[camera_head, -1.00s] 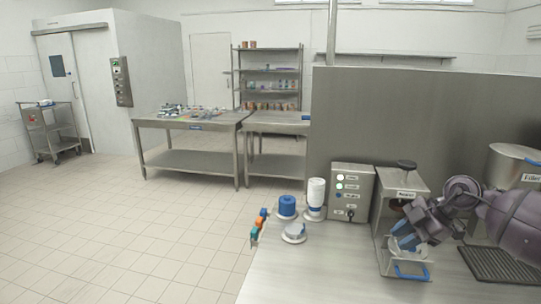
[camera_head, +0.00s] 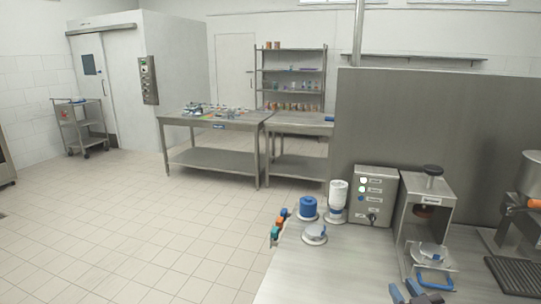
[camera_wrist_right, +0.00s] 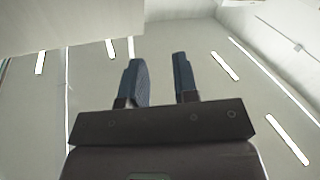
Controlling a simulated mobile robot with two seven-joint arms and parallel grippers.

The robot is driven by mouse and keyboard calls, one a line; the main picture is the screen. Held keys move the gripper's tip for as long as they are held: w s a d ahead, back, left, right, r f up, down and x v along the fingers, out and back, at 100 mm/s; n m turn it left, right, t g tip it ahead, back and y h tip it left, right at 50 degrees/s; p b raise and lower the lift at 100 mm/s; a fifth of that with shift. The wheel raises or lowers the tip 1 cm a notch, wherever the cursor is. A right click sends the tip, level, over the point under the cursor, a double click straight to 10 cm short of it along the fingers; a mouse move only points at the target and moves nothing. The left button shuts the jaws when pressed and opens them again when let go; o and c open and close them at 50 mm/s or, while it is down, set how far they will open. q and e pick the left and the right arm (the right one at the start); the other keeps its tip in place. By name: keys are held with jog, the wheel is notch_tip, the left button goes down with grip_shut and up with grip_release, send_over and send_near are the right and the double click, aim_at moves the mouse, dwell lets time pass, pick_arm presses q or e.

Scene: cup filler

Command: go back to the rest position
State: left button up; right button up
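My right gripper (camera_head: 405,290) shows only by its blue fingertips at the bottom edge of the head view, in front of the press machine. In the right wrist view my right gripper (camera_wrist_right: 160,82) has its two dark blue fingers apart with nothing between them, and the ceiling lies beyond. The rest of the right arm is mostly out of the head view. My left gripper is not in view.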

jog(key=s+f+m+g+h, duration=0.1)
jog(key=s+f+g, duration=0.35)
jog(key=s, duration=0.45)
jog(key=s+f+m+g+h, duration=0.1)
jog(key=s+f+m+g, duration=0.1)
jog(key=s+f+g, duration=0.45)
jog(key=s+f+m+g, duration=0.1)
jog(key=s+f+g, duration=0.15)
jog(key=s, duration=0.75)
jog(key=w+f+t+b, duration=0.3)
jog(key=f+b, duration=0.2)
jog(key=f, duration=0.5)
jog(key=w+f+t+b, duration=0.3)
jog(key=f+b, duration=0.2)
jog(key=f, duration=0.6)
jog(key=shift+w+d+f+n, duration=0.2)
jog(key=shift+d+n, duration=0.05)
jog(key=shift+n, duration=0.15)
jog(key=shift+t, duration=0.25)
jog(key=shift+c, duration=0.4)
